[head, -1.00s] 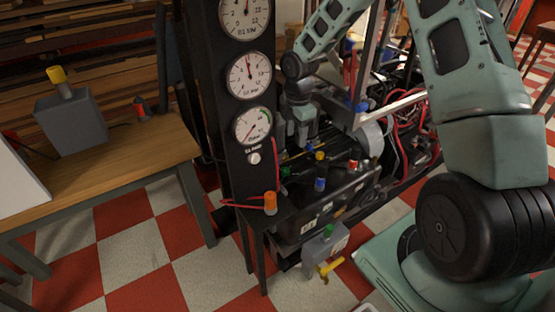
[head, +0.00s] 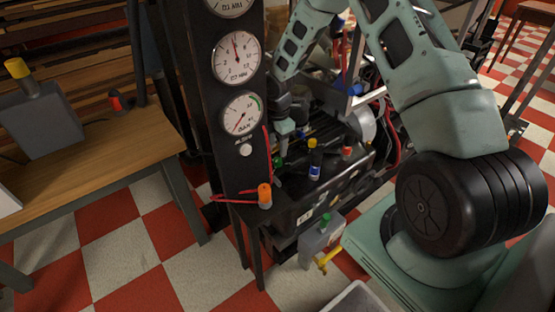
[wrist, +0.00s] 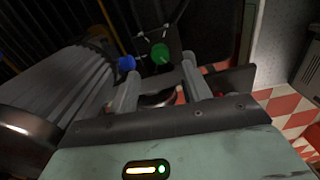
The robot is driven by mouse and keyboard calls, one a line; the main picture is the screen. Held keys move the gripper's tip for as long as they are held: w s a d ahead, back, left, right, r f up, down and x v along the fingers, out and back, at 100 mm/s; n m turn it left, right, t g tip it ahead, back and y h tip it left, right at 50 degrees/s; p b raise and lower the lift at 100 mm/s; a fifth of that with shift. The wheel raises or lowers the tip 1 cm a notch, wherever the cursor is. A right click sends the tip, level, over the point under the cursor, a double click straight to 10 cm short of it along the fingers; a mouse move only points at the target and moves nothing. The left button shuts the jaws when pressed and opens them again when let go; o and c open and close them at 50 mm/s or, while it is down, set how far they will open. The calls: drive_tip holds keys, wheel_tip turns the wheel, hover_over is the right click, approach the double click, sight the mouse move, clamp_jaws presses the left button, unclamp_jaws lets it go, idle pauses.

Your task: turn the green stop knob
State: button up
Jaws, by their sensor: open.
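A round green knob (wrist: 160,53) shows in the wrist view, just beyond and between my fingertips. My gripper (wrist: 159,72) is open, with nothing between its two fingers. I cannot tell whether the fingers touch the knob. In the head view my gripper (head: 281,148) hangs beside the black gauge panel. A small green piece (head: 278,161) shows right by it, partly hidden, and looks like the same knob.
A blue knob (wrist: 126,62) sits just left of the green one. A ribbed cylinder (wrist: 65,90) is close to my left finger. The gauge panel (head: 205,100), an orange-capped part (head: 264,196) and a black battery-like box (head: 315,195) stand close by.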

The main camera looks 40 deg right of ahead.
sight(278, 159)
wheel_tip(278, 159, down, 6)
drive_tip(key=shift+r+b, duration=0.1)
drive_tip(key=shift+b, duration=0.45)
drive_tip(key=shift+c, duration=0.3)
drive_tip(key=c, duration=0.9)
